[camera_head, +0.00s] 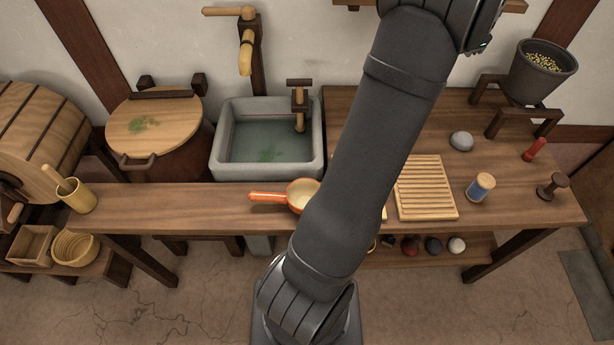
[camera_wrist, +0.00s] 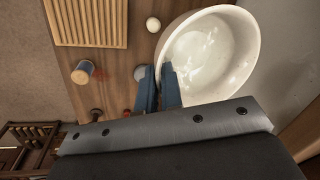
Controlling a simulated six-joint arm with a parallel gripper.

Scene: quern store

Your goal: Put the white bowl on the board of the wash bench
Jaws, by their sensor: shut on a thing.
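The white bowl (camera_wrist: 214,52) shows large at the upper right of the wrist view, its inside facing the camera. My gripper (camera_wrist: 159,70) is shut on its rim, with the two blue fingers on either side of the wall. The bowl is held above the bench. The slatted wooden board (camera_head: 427,187) lies on the right part of the wash bench (camera_head: 160,205). It is bare where visible, and it also shows at the top left of the wrist view (camera_wrist: 88,20). In the head view my arm hides the gripper and bowl, or they are out of frame.
An orange-handled pan (camera_head: 300,193) lies left of my arm. A blue-banded jar (camera_head: 481,187), a grey stone (camera_head: 461,141), a red-handled tool (camera_head: 535,149) and a dark stamp-like piece (camera_head: 552,186) stand right of the board. A grey sink (camera_head: 222,150) sits behind the bench.

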